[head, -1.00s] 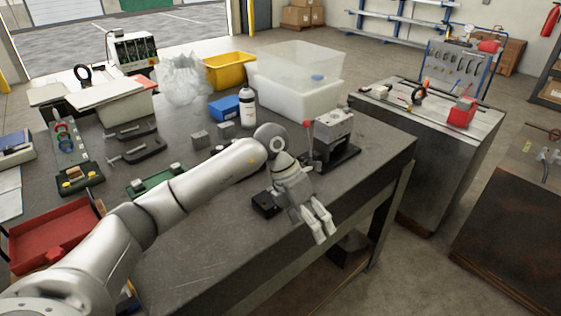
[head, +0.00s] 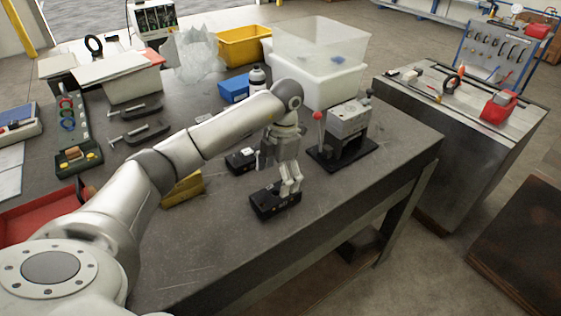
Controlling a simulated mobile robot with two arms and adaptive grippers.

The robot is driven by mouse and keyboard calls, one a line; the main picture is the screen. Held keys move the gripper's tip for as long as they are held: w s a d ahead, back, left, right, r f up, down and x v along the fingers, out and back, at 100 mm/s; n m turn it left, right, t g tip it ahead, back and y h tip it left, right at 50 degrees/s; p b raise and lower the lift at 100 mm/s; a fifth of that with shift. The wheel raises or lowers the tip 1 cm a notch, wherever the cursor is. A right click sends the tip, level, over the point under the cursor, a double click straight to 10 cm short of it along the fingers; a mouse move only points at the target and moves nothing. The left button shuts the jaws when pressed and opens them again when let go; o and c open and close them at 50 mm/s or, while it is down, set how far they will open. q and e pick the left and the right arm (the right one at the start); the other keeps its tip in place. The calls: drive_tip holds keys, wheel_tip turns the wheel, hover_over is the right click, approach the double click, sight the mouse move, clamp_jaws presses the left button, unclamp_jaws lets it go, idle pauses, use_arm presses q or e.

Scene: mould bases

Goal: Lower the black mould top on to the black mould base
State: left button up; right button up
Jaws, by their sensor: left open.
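A black mould block (head: 268,205) lies on the grey workbench near its front edge. My left gripper (head: 290,187) points down at its right end, with the fingers open. The fingertips overlap the block in the head view, and I cannot tell whether they touch it. A second black block (head: 240,161) with pale parts on it sits farther back, partly behind my left arm and wrist. I cannot tell for sure which block is the mould top and which the base. They stand apart. My right gripper is out of view.
A small press with a red-knobbed lever (head: 346,130) stands just right of the gripper. A gold block (head: 185,190) is partly behind my arm. A white bin (head: 325,82), yellow bin (head: 244,47) and blue box (head: 234,88) stand behind. The bench front (head: 240,235) is clear.

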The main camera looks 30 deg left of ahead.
sight(275, 197)
use_arm(q)
wheel_tip(275, 197, down, 4)
drive_tip(key=shift+a+r+p, duration=0.1)
drive_tip(key=shift+r+p, duration=0.15)
drive_tip(key=shift+p, duration=0.1)
wheel_tip(275, 197, down, 3)
drive_tip(key=shift+s+f+p, duration=0.1)
drive_tip(key=shift+s+p, duration=0.05)
drive_tip(key=shift+p, duration=0.2)
drive_tip(key=shift+f, duration=0.1)
drive_tip(key=c, duration=1.8)
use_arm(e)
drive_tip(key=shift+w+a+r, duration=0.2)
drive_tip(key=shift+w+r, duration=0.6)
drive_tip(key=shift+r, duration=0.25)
use_arm(q)
drive_tip(key=shift+a+r, duration=0.1)
drive_tip(key=shift+r, duration=0.15)
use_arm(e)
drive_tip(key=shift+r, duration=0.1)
use_arm(q)
drive_tip(key=shift+r+p, duration=0.9)
drive_tip(key=shift+r, duration=0.45)
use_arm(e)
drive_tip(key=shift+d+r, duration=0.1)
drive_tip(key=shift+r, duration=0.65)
